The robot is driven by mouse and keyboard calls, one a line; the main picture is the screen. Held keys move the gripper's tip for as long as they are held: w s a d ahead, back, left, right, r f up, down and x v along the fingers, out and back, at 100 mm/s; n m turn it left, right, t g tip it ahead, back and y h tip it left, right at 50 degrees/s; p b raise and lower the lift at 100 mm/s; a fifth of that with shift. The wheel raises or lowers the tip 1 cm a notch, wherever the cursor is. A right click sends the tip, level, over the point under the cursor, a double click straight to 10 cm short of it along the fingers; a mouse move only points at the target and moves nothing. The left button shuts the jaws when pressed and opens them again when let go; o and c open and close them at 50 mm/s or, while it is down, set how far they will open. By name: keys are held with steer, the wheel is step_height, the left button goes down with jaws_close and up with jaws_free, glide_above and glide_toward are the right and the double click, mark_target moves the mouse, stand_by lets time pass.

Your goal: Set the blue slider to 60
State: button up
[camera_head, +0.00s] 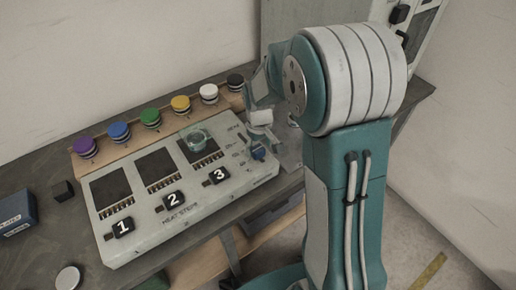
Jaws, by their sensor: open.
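The blue slider (258,153) is a small blue knob near the right end of the pale heat-step panel (180,214). Scale marks run beside it, too small to read surely, so its exact setting cannot be told. My gripper (262,141) is open, with its fingers pointing down just above and behind the slider. The fingers partly cover the slider's track. Whether they touch the knob cannot be told.
The panel carries dark plates with tiles 1, 2 and 3; a glass dish (194,139) stands on the third plate. A blue box (14,212) and a dark cube (63,191) lie left. My arm hides the bench's right part.

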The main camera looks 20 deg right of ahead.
steer(key=shift+f, duration=0.45)
steer(key=shift+a, duration=0.4)
steer(key=c, duration=0.8)
steer(key=shift+d, duration=0.2)
jaws_close()
steer(key=shift+w+a, duration=0.35)
steer(key=shift+w, duration=0.6)
steer(key=shift+w+a, duration=0.3)
steer(key=shift+w, duration=0.6)
steer(key=o, duration=0.8)
jaws_free()
